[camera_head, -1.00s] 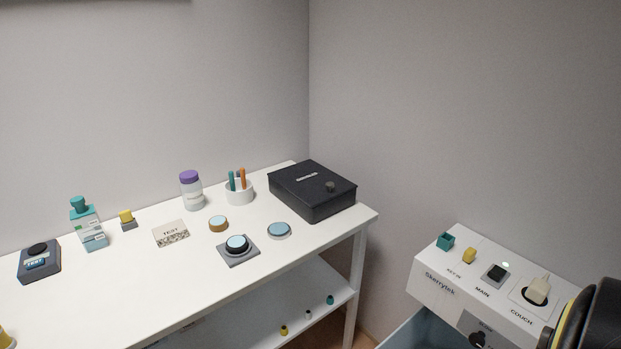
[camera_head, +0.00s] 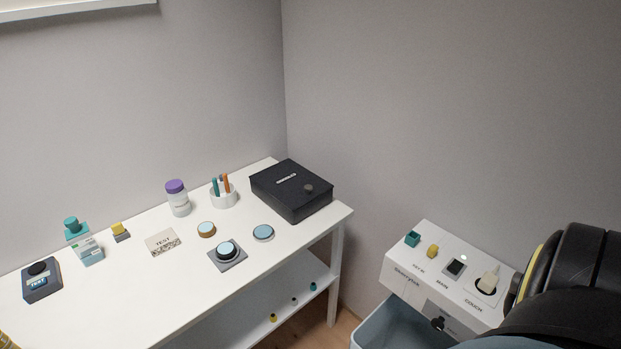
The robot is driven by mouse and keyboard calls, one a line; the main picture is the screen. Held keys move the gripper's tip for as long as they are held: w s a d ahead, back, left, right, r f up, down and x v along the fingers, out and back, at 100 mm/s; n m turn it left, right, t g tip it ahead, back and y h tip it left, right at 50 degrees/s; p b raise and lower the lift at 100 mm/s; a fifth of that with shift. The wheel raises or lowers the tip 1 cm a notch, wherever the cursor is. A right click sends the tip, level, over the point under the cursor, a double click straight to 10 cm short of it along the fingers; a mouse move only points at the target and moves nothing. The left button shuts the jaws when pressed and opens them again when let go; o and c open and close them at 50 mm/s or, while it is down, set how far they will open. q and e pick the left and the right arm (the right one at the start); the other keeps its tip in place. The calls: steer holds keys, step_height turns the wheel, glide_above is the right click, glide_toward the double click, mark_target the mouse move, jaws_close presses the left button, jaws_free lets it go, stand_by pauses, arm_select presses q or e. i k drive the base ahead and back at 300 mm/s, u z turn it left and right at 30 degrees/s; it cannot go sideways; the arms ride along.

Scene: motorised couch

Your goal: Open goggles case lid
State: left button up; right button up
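The goggles case (camera_head: 290,191) is a flat black box with a small white label and a round dark knob (camera_head: 308,188) on its lid. It sits at the far right corner of the white table (camera_head: 200,273), close to the walls. The lid is shut. Neither of my grippers shows in the head view.
Near the case stand a white cup with pens (camera_head: 223,196), a purple-capped jar (camera_head: 177,198) and round blue-topped discs (camera_head: 263,233). A button on a grey base (camera_head: 227,254) is nearer.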

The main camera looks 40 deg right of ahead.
mark_target(294, 185)
steer(key=z, duration=0.6)
steer(key=i, duration=1.15)
steer(key=z, duration=0.1)
